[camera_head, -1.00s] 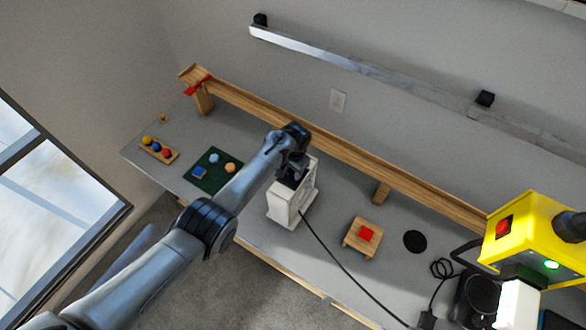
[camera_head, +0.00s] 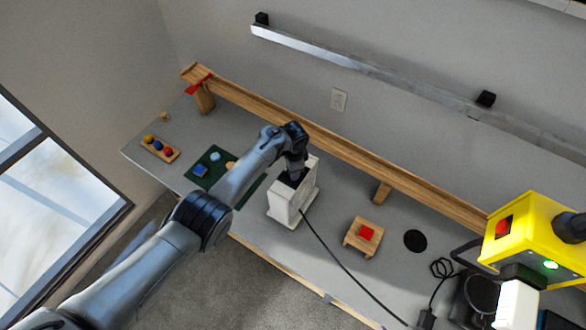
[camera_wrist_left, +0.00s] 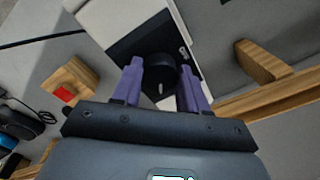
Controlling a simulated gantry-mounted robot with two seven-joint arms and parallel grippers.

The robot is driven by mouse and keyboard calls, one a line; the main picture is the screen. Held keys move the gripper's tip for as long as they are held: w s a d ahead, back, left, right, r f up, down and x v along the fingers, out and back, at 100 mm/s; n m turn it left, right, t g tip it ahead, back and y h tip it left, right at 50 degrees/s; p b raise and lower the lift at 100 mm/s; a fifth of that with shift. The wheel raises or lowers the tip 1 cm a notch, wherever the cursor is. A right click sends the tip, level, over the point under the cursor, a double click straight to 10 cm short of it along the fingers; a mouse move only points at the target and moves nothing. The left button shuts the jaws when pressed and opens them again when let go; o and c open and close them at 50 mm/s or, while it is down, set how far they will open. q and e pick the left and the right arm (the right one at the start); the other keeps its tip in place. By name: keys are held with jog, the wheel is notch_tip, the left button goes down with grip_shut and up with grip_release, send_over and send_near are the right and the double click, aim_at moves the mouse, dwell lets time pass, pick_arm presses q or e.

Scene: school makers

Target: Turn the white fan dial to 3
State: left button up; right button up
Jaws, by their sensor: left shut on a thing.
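The white fan unit (camera_head: 291,202) stands on the grey table in the head view. It also fills the top of the left wrist view (camera_wrist_left: 112,18), with a dark panel that carries a round black dial (camera_wrist_left: 158,72). My left gripper (camera_wrist_left: 162,72) has its two purple fingers on either side of the dial and is shut on it. A small pale mark shows on the dial; the scale numbers cannot be read. In the head view my left gripper (camera_head: 291,177) is at the top of the fan unit, partly hidden by its own wrist. My right gripper is not in view.
A small wooden stand with a red top (camera_head: 365,235) and a black disc (camera_head: 415,241) lie to the right. A black cable (camera_head: 335,262) runs from the fan. A wooden rail (camera_head: 340,147) stands behind. A yellow box (camera_head: 527,240) is at far right.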

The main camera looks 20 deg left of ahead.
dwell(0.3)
pick_arm(q)
jog(key=o, duration=1.1)
jog(key=shift+c, duration=0.2)
jog(key=shift+d+r, duration=0.1)
jog(key=shift+r, duration=0.5)
notch_tip(320, 180, up, 10)
jog(key=p, duration=0.2)
jog(key=shift+s+d+f, duration=0.15)
jog(key=shift+s+f, duration=0.05)
jog(key=shift+s, duration=0.05)
